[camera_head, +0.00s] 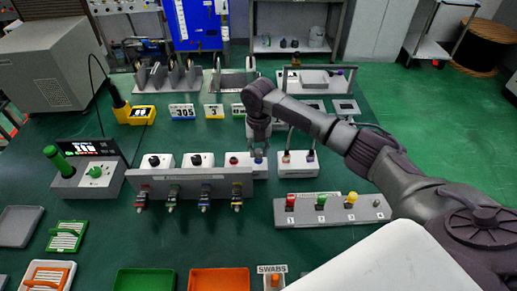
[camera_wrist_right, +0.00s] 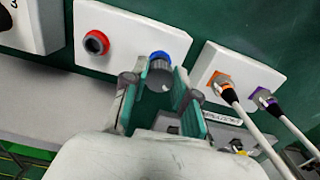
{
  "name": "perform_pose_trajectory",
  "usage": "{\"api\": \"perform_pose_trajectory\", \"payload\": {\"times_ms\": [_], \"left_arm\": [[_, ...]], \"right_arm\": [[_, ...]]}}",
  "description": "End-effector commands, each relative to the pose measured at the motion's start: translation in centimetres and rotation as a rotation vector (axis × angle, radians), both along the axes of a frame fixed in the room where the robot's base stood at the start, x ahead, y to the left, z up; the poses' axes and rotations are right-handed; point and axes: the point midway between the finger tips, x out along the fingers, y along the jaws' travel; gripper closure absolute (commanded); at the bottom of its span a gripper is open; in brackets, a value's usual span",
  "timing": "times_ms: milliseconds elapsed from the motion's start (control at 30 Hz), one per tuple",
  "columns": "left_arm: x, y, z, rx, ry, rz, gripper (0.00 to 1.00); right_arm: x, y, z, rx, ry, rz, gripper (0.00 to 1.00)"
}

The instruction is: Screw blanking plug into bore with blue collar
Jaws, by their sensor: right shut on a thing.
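A white block (camera_wrist_right: 122,30) carries two bores side by side. The red-collared bore (camera_wrist_right: 96,43) is open and dark inside. The blue collar (camera_wrist_right: 159,55) is partly covered by the grey round blanking plug (camera_wrist_right: 160,76). My right gripper (camera_wrist_right: 158,88) is shut on the plug, with a green-padded finger on either side of it. The plug is lined up in front of the blue collar; I cannot tell how deep it sits. In the head view my right gripper (camera_head: 258,143) reaches down over the block, just above the blue collar (camera_head: 258,160). My left gripper is not in view.
Right of the block, a white block has cables plugged into an orange collar (camera_wrist_right: 220,84) and a purple collar (camera_wrist_right: 263,97), close to my fingers. A grey bracket (camera_head: 190,186) with several hanging connectors stands left. A switch panel (camera_head: 332,212) lies front right.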

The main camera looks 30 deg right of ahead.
Motion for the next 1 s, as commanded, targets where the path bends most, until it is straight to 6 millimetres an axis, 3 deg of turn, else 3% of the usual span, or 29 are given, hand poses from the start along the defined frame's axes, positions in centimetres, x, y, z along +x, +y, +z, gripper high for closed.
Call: {"api": "perform_pose_trajectory", "payload": {"times_ms": [1000], "left_arm": [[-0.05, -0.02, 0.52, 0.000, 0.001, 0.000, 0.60]], "right_arm": [[0.09, 0.00, 0.00, 0.000, 0.000, 0.000, 1.00]]}}
